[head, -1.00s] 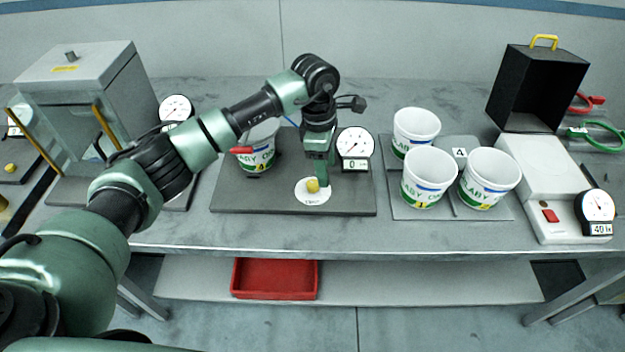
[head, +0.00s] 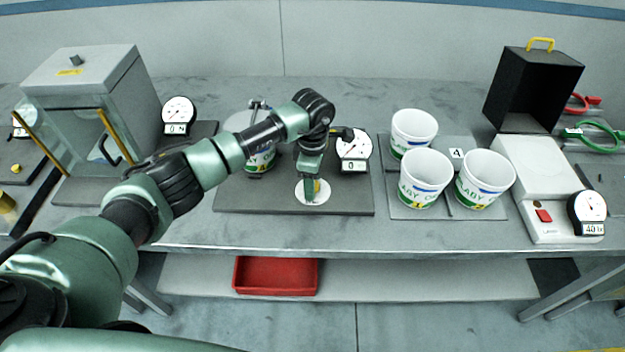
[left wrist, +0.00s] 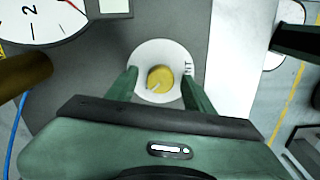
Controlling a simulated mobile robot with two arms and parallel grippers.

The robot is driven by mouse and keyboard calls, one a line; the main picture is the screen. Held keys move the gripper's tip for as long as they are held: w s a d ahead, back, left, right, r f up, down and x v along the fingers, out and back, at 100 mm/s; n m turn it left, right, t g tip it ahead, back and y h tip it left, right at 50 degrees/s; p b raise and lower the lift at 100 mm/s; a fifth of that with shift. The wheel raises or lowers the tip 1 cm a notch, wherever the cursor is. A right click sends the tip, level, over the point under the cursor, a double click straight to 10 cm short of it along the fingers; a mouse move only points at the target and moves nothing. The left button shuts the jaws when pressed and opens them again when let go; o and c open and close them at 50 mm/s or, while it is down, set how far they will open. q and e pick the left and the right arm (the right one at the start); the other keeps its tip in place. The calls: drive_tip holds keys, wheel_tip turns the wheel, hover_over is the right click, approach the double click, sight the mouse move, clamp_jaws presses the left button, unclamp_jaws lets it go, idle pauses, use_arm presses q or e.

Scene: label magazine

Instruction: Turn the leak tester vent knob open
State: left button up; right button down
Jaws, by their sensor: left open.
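The yellow vent knob (left wrist: 160,79) sits on a white round dial plate (left wrist: 144,57) on the leak tester's dark base (head: 240,199). In the left wrist view the knob lies between the two fingers of my left gripper (left wrist: 158,88), with a gap on each side. In the head view my left gripper (head: 312,186) points down over the dial plate and partly hides the knob. A white tub (head: 262,160) stands on the tester, partly behind my arm. The tester's gauge (head: 354,146) shows 0. My right gripper is not in view.
Several white tubs, one of them front middle (head: 425,178), stand on a grey mat to the right. A white device with an open black lid (head: 535,90) is at the far right. A glass-fronted cabinet (head: 85,110) is at the left. A red tray (head: 275,275) lies on the lower shelf.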

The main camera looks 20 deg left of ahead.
use_arm(q)
clamp_jaws()
drive_tip(key=shift+f+m+b, duration=0.2)
drive_tip(key=shift+m+b, duration=0.2)
drive_tip(key=shift+b, duration=0.5)
drive_tip(key=m+b, duration=0.9)
drive_tip(key=b, duration=0.3)
drive_tip(key=shift+w+b, duration=0.1)
drive_tip(key=shift+b, duration=0.3)
drive_tip(key=m+b, duration=0.2)
drive_tip(key=m, duration=0.2)
drive_tip(key=shift+r+b, duration=0.1)
drive_tip(key=shift+b, duration=0.25)
drive_tip(key=shift+r+m+b, duration=0.15)
drive_tip(key=shift+m+b, duration=0.8)
drive_tip(key=shift+m, duration=0.95)
unclamp_jaws()
